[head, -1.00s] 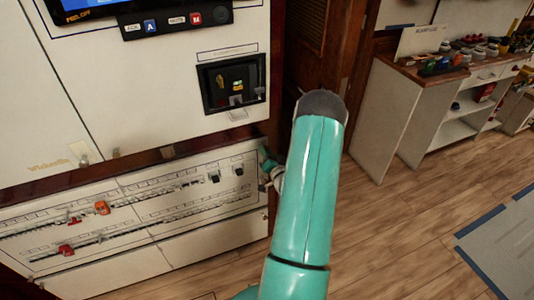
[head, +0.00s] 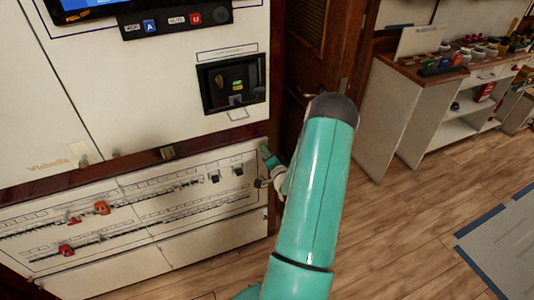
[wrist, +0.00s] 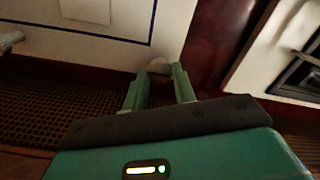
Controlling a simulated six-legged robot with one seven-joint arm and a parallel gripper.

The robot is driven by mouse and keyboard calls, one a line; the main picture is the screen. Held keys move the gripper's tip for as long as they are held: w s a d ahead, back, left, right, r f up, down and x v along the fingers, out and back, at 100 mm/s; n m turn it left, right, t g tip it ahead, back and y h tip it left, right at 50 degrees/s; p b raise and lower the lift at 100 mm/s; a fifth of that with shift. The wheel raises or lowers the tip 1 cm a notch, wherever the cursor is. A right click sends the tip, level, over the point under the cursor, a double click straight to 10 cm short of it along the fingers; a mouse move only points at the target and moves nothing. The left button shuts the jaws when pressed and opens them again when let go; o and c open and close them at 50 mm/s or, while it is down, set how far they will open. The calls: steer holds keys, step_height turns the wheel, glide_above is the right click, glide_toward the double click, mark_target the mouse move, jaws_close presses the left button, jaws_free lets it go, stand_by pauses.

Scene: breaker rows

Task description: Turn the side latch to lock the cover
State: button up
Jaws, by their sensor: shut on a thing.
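The breaker panel cover (head: 215,217) is the low white panel in the head view, with printed rows of breakers. My gripper (head: 264,183) is at its right end, partly hidden behind my teal arm. In the wrist view, my gripper (wrist: 160,72) has its two green fingers drawn in around a small pale knob-like piece (wrist: 159,67) at the lower edge of a white panel. This seems to be the side latch; its turned angle is too small and blurred to read.
Red-orange devices (head: 101,208) sit on the breaker rows at left. A dark recessed box (head: 232,84) is in the white cabinet above. A wooden-topped workbench (head: 420,75) stands at right. The wood floor (head: 400,230) between is clear.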

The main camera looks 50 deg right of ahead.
steer(key=o, duration=1)
steer(key=v, duration=1.3)
steer(key=shift+s+a, duration=0.15)
steer(key=shift+s, duration=0.15)
